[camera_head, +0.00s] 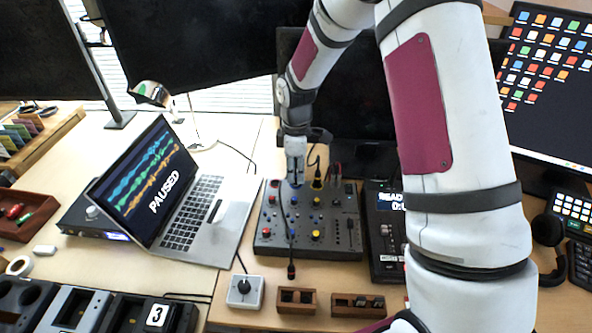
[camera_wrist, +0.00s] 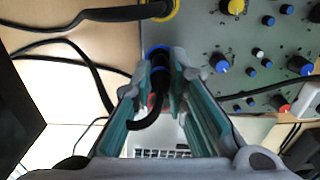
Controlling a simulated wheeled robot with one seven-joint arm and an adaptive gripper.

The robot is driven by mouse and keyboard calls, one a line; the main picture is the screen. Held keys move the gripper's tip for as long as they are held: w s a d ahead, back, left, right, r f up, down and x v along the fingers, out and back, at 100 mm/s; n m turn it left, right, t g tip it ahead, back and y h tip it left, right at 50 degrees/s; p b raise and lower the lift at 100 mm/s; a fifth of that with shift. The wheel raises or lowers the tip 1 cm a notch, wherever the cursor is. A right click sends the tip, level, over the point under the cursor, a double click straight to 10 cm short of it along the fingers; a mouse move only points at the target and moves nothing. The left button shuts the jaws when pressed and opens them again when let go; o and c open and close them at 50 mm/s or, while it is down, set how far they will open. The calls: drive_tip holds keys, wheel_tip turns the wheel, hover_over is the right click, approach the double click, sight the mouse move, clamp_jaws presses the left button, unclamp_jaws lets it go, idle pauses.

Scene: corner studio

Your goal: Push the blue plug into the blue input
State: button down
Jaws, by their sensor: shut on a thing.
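The blue plug (camera_wrist: 158,80), dark with a blue band and a black cable, is between the two fingers of my gripper (camera_wrist: 160,62), which is shut on it. The blue input (camera_wrist: 157,50), a blue ring on the grey mixer (camera_head: 331,220), shows right at the plug's far end. The plug lines up with the ring; how deep it sits, I cannot tell. In the head view my gripper (camera_head: 295,181) points down at the mixer's back left corner, and the plug and input are mostly hidden there.
A black plug sits in the yellow input (camera_head: 317,184) beside my gripper. A loose black cable with a red-banded end (camera_head: 291,270) lies across the mixer. A laptop (camera_head: 180,200) stands to the left, a dark device (camera_head: 384,230) to the right.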

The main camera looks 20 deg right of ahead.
drive_tip(key=shift+f, duration=0.25)
drive_tip(key=c, duration=1.5)
unclamp_jaws()
drive_tip(key=shift+r, duration=0.1)
wheel_tip(320, 180, up, 12)
drive_tip(key=shift+f, duration=0.15)
